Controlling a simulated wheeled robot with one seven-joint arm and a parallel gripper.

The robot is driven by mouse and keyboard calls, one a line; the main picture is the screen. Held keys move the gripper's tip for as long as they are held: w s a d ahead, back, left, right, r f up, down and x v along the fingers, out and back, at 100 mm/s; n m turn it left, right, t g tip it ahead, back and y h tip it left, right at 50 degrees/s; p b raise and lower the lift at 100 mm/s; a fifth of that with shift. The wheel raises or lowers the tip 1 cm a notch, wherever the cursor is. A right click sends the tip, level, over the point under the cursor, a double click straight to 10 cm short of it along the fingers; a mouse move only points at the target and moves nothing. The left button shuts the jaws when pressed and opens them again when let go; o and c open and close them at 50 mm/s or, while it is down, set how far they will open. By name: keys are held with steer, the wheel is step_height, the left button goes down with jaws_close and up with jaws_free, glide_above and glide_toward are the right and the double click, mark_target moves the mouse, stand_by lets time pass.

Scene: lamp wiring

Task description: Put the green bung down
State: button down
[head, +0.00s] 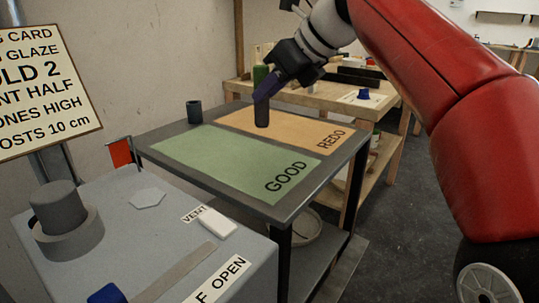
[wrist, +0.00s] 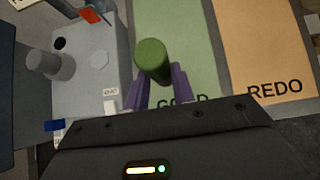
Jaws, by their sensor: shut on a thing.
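A grey box (head: 110,195) with a round knob, a white vent block (head: 217,223) and a red flag (head: 120,153) stands at front left. Most of the GOOD area is clear. A wooden bench (head: 330,97) is behind.

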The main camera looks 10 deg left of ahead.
step_height(320, 180, down, 11)
steer(key=b, duration=0.4)
steer(key=c, duration=1.2)
jaws_free()
steer(key=shift+o, duration=0.2)
steer(key=p+v, duration=0.2)
steer(key=v, duration=1)
steer(key=shift+p, duration=0.4)
steer(key=shift+s+r, duration=0.1)
